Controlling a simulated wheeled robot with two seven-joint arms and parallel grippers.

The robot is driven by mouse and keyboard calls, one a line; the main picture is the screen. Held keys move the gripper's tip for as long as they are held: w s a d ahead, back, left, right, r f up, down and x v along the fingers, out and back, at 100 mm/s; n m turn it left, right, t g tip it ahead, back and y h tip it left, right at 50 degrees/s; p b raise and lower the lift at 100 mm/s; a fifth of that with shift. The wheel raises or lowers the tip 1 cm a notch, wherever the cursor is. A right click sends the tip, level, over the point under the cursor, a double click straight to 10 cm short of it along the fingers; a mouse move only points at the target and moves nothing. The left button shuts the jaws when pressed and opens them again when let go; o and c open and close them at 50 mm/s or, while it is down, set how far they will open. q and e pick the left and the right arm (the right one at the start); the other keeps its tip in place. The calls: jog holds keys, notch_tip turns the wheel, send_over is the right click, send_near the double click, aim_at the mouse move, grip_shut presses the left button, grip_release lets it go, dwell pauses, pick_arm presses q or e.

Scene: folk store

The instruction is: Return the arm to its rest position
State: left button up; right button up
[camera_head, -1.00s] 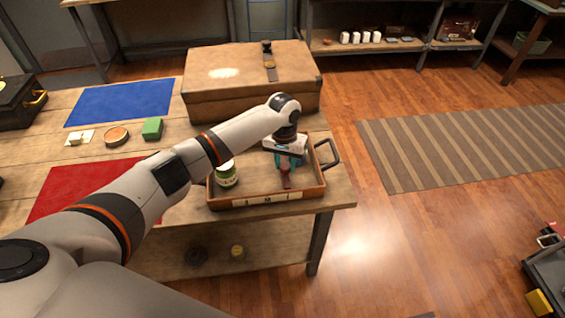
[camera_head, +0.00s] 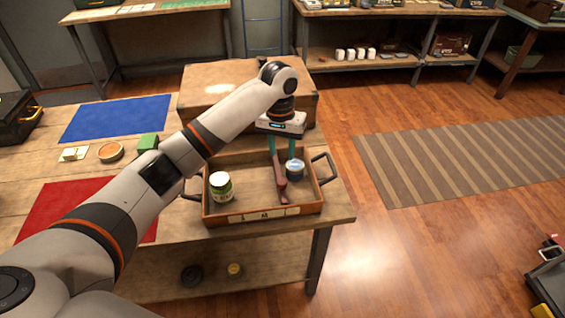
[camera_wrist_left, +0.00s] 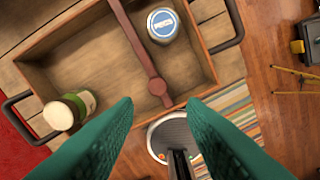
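My left gripper (camera_head: 283,146) hangs over the back part of the wooden tray (camera_head: 240,216), pointing down. Its two teal fingers are spread apart with nothing between them, as the left wrist view (camera_wrist_left: 165,125) also shows. Below it in the tray lie a long reddish-brown strap-like object (camera_head: 280,185), a blue-topped tin (camera_head: 295,169) on its right and a green-and-white jar (camera_head: 221,187) on its left. The left wrist view shows the tin (camera_wrist_left: 163,25), the strap-like object (camera_wrist_left: 140,52) and the jar (camera_wrist_left: 72,110). My right gripper is not in view.
A large brown case (camera_head: 205,85) stands close behind the tray and forearm. A green block (camera_head: 147,142), a round tin (camera_head: 110,152), a blue mat (camera_head: 115,118) and a red mat (camera_head: 60,205) lie on the left of the table. Open floor lies to the right.

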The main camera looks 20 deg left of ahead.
pick_arm(q)
jog(key=shift+r, duration=0.45)
